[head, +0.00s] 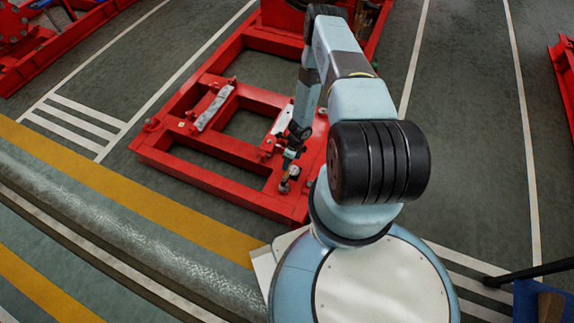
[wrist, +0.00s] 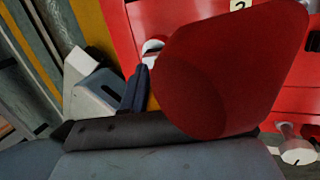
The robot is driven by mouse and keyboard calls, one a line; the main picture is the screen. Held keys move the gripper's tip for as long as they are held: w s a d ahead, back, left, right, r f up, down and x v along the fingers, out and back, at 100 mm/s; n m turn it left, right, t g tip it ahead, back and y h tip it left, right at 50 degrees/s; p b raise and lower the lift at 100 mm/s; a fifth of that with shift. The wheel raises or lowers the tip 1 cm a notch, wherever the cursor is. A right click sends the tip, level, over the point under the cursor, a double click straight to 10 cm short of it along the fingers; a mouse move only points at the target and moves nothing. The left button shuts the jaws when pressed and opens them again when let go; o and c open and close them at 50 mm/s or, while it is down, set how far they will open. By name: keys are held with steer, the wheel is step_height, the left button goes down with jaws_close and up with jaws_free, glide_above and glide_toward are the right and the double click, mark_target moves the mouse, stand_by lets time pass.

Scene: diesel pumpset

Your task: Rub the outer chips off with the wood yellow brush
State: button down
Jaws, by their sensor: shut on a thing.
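My gripper (head: 290,156) is low over the front right of the red base frame (head: 170,150). It is shut on a small yellowish thing with a grey end (head: 284,186), which looks like the wood yellow brush (head: 291,169). The brush points down toward the front rail; I cannot tell whether it touches. In the wrist view, a large red rounded shape (wrist: 235,65) close to the camera hides much of the grip, and I cannot tell what it is. The chips are too small to make out.
Pale metal pads lie on the frame's left crossbar (head: 213,108) and near my gripper (head: 282,121). Bolts and brackets stick up from the rails. Other red machinery stands at the upper left (head: 40,45) and right edge. Grey floor lies left of the frame.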

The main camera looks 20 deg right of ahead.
steer(key=shift+r, duration=4)
steer(key=shift+w, duration=0.1)
steer(key=w+d, duration=0.8)
steer(key=shift+w+d, duration=0.15)
steer(key=shift+d, duration=0.1)
